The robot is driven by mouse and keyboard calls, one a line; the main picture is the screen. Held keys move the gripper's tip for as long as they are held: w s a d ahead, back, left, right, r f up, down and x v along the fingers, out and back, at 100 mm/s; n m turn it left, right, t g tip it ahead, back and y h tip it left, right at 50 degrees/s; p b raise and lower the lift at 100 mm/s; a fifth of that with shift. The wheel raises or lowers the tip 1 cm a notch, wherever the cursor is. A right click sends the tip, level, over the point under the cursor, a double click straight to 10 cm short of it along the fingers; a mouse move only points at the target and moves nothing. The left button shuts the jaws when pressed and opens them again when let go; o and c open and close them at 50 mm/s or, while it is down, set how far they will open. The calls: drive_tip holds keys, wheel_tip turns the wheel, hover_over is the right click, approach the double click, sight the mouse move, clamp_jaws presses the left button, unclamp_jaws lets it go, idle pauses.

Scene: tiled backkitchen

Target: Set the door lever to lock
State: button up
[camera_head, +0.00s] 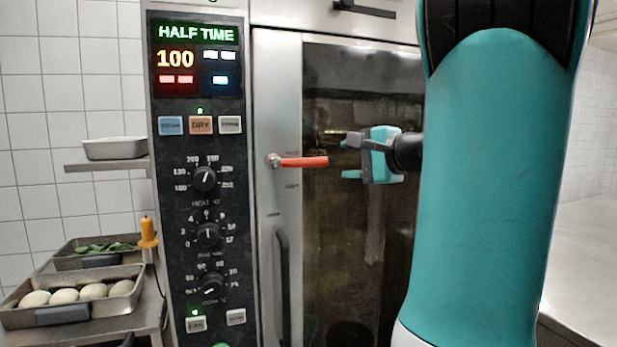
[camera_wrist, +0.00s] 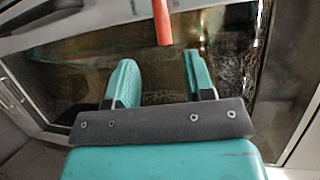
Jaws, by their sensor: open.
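The door lever (camera_head: 304,162) is a red handle on a metal pivot on the steel door frame of the oven. It points to the right, about level, over the dark glass door (camera_head: 335,240). My gripper (camera_head: 345,158) is open and empty, just right of the lever's free end. In the wrist view the lever (camera_wrist: 162,22) comes in from the top, and its tip sits beyond and between my two teal fingertips (camera_wrist: 160,62). The fingers appear apart from the lever. Small marks beside the pivot are too small to read.
A control panel (camera_head: 203,215) with knobs, buttons and a lit display stands left of the door. A vertical door handle (camera_head: 283,285) is below the lever. Trays, one with eggs (camera_head: 92,291), are at the left. A steel counter (camera_head: 585,255) is at the right.

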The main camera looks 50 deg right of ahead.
sight(312, 162)
drive_tip(key=p+x, duration=0.2)
drive_tip(key=x, duration=1)
drive_tip(key=shift+w+p, duration=0.3)
drive_tip(key=shift+w, duration=0.1)
clamp_jaws()
